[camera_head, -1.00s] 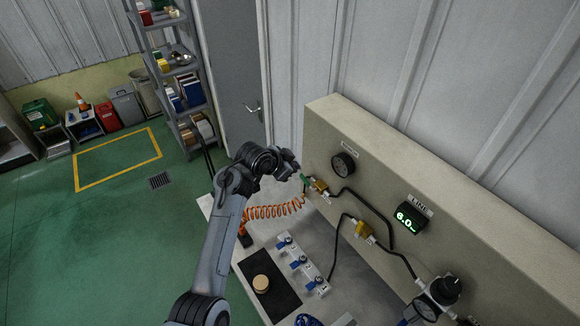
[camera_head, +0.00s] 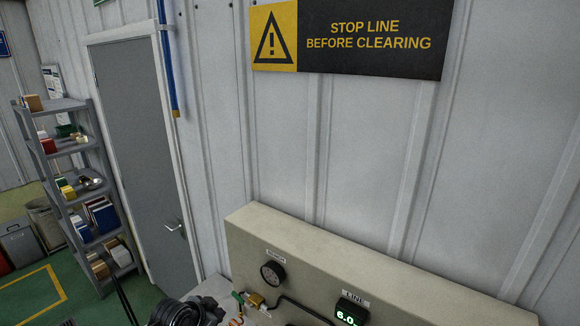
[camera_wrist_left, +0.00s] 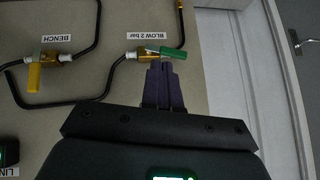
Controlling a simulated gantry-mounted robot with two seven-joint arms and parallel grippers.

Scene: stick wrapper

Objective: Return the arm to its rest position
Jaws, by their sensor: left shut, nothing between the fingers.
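My left arm (camera_head: 180,313) shows only as a dark wrist part at the bottom edge of the head view, left of the beige panel; most of the arm is cut off. In the left wrist view, my left gripper (camera_wrist_left: 162,68) has its two purple-grey fingers together with nothing between them. Its tips point at the panel just by a green valve handle (camera_wrist_left: 173,53); I cannot tell whether they touch it. My right gripper is not in view.
The beige panel (camera_head: 330,265) carries a gauge (camera_head: 273,273), a LINE display (camera_head: 350,311) and black hoses. A yellow valve handle (camera_wrist_left: 34,77) is by the BENCH label. A grey shelf (camera_head: 80,185) and a door (camera_head: 148,160) stand at left. A warning sign (camera_head: 350,38) hangs above.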

